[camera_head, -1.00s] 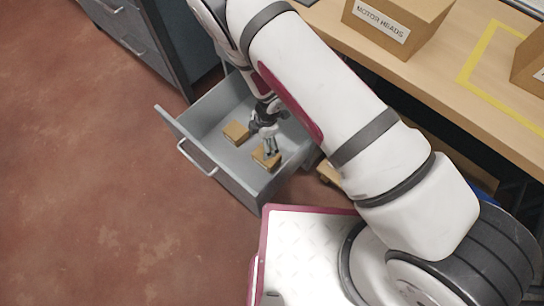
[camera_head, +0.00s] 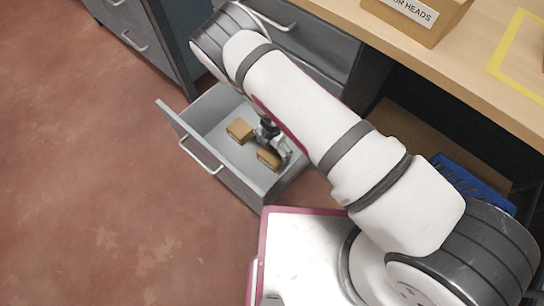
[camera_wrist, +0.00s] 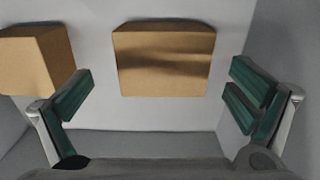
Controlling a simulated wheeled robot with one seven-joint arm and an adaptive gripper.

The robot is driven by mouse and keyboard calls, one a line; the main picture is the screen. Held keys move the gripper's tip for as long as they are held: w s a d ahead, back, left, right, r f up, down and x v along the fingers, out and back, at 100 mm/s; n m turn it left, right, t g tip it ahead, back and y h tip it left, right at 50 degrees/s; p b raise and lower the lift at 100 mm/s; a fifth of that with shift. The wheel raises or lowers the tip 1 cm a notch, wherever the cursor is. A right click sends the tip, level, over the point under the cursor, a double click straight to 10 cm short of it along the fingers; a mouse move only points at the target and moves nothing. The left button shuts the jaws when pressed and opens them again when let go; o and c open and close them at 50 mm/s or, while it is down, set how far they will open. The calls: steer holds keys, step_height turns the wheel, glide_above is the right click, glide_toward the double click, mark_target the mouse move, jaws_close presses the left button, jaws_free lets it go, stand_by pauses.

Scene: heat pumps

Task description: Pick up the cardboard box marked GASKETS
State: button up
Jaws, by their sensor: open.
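Two small cardboard boxes lie in the open grey drawer (camera_head: 232,181). One box (camera_head: 240,130) is toward the back left, and the other box (camera_head: 268,158) is nearer my gripper (camera_head: 277,142). No marking is readable on either, so I cannot tell which says GASKETS. In the wrist view, one box (camera_wrist: 163,60) is ahead, centred between the open fingers of my gripper (camera_wrist: 160,100). The other box (camera_wrist: 36,58) shows at the left, beyond the left finger. My gripper is inside the drawer, open and empty.
The drawer's walls stand close around my gripper. A wooden bench (camera_head: 470,75) at the right carries a larger box (camera_head: 425,18) whose label partly reads HEADS. A blue crate (camera_head: 470,185) is under the bench. Grey cabinets (camera_head: 140,40) stand behind; the red floor at left is clear.

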mark_target(272, 153)
steer(key=f, duration=0.1)
steer(key=f+b, duration=0.1)
steer(key=f, duration=0.1)
steer(key=f+b, duration=0.1)
steer(key=f, duration=0.1)
steer(key=shift+s, duration=0.25)
steer(key=shift+c, duration=0.6)
steer(key=c, duration=1.1)
